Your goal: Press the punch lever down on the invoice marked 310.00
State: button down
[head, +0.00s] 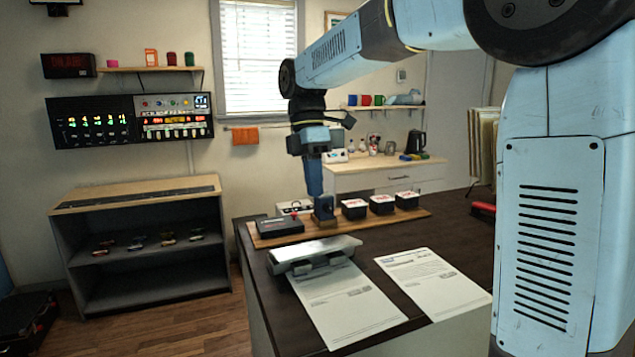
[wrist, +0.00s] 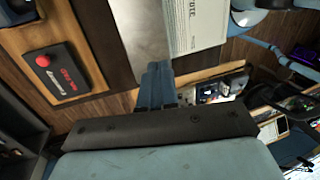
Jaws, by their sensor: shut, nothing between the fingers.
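Two white printed sheets lie on the dark table: the left sheet (head: 345,310) and the right sheet (head: 433,285). Their amounts are too small to read, so I cannot tell which is marked 310.00. A silver punch (head: 314,253) with a broad metal lever sits across the far end of the left sheet. My gripper (head: 324,212) is shut and empty, pointing down beyond the punch. In the wrist view, my fingertips (wrist: 158,72) overlap the end of the silver lever (wrist: 140,30), with a printed sheet (wrist: 197,22) beside it; contact cannot be told.
A wooden board (head: 340,238) behind the punch holds a black device (head: 280,226) and several black tubs with white tops (head: 382,204). A low shelf unit (head: 140,245) stands left. A kettle (head: 417,143) stands on the back cabinet.

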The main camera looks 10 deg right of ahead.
aim_at(322, 249)
jog(key=x, duration=1)
jog(key=shift+s+f, duration=0.1)
jog(key=shift+f, duration=0.2)
